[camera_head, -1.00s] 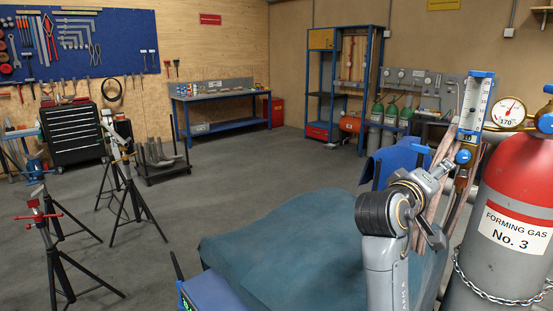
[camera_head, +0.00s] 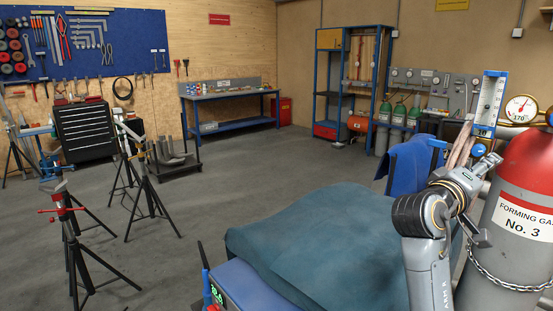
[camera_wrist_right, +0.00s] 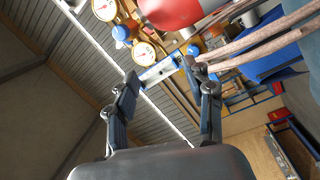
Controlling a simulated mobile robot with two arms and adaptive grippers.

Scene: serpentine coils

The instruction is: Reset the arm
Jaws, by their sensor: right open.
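My right arm (camera_head: 425,235) rises from the lower right in the head view. Its right gripper (camera_head: 487,163) is up beside the gas cylinder, small and partly hidden by its own wrist. In the right wrist view the two dark fingers of the right gripper (camera_wrist_right: 165,82) stand apart with nothing held between them. The flowmeter tube (camera_wrist_right: 160,71) shows beyond the fingertips, but I cannot tell the distance. My left gripper is not in view.
The red-topped forming gas cylinder (camera_head: 525,200), its gauge (camera_head: 521,107) and the flowmeter (camera_head: 489,103) are close on the right. A teal-covered surface (camera_head: 320,245) lies in front. Tripod stands (camera_head: 68,215) are at left. Floor behind is open.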

